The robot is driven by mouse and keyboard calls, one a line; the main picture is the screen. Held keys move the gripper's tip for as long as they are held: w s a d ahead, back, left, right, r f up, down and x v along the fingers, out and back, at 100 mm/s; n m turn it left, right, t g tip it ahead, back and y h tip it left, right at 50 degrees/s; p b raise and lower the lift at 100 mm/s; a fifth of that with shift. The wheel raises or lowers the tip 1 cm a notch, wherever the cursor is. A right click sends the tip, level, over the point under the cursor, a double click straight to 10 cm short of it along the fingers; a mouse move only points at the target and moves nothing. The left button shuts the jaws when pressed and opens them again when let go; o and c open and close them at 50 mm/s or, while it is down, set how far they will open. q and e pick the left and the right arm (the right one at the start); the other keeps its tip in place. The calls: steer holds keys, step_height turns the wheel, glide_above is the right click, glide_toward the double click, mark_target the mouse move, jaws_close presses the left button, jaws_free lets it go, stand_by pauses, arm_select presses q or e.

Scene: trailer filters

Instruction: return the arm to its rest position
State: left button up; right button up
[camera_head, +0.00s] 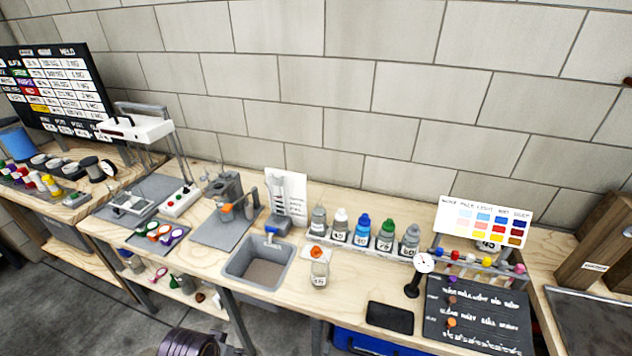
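A ribbed dark grey-purple part (190,342) shows at the bottom edge, left of centre, in the head view. It looks like a piece of one of my arms, low in front of the bench, and the frame cuts it off. I cannot make out gripper fingers on it. No other part of my arms shows, and I see nothing held.
A blue box (368,343) sits below. Floor is open at lower left.

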arm_select(q)
steer(key=s+f+g, duration=0.1)
steer(key=s+f, duration=0.2)
steer(key=f, duration=1.3)
steer(key=s+f, duration=0.2)
steer(key=f, duration=1.3)
steer(key=s+a+f, duration=0.2)
steer(key=s+f, duration=0.7)
steer(key=s, duration=0.1)
steer(key=s+a+f+g, duration=0.1)
steer(key=s+a+f, duration=0.1)
steer(key=s+f, duration=0.6)
steer(key=s, duration=0.3)
steer(key=shift+f, duration=0.4)
